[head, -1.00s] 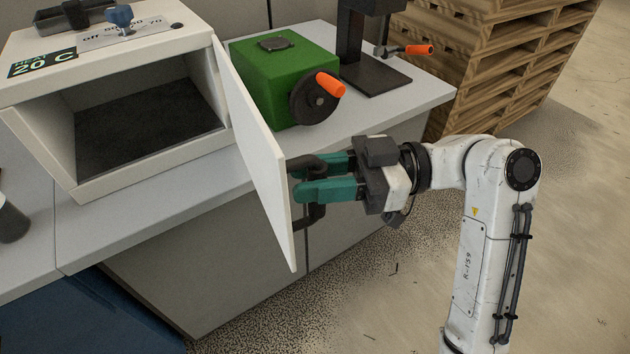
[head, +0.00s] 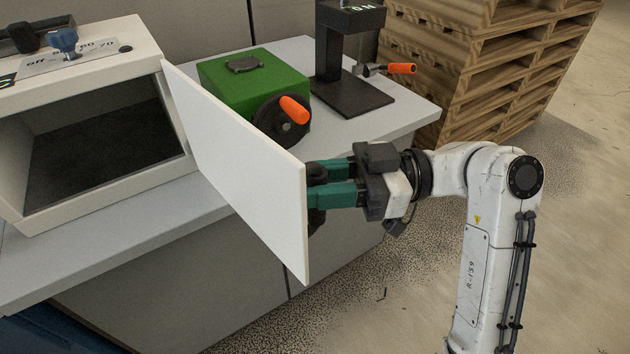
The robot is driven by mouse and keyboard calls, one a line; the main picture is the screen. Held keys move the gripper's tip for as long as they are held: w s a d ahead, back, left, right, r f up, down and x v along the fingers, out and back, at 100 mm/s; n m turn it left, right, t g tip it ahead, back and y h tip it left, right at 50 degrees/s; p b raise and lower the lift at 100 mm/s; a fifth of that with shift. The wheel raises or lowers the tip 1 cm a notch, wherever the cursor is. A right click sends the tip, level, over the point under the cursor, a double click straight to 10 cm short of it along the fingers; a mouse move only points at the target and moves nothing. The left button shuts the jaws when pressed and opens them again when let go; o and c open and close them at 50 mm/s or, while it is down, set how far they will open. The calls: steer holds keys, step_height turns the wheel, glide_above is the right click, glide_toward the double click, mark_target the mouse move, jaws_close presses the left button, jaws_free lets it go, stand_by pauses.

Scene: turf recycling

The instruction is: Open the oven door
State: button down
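The white oven (head: 95,205) stands on the counter at the left, its dark inside (head: 95,150) in plain view and empty. Its white door (head: 245,165) is hinged at the oven's right side and stands wide open, swung out past the counter's front edge. The dark door handle (head: 316,217) is on the door's outer face, near its free edge, and is partly hidden by the door and fingers. My gripper (head: 322,183) comes from the right, its teal fingers shut around the handle, one on either side.
A green box (head: 255,85) with an orange-handled crank wheel (head: 282,120) sits on the counter (head: 365,130) behind the door. A black stand (head: 345,75) with an orange lever is farther back. Wooden pallets (head: 480,75) are stacked behind. The floor at the right is clear.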

steer(key=shift+d+f, duration=0.15)
steer(key=shift+d, duration=0.05)
steer(key=c, duration=1)
jaws_free()
steer(key=shift+d, duration=0.15)
steer(key=shift+o, duration=0.3)
steer(key=w+d, duration=0.1)
steer(key=d, duration=0.9)
steer(key=shift+w+d, duration=0.25)
steer(key=shift+w, duration=0.05)
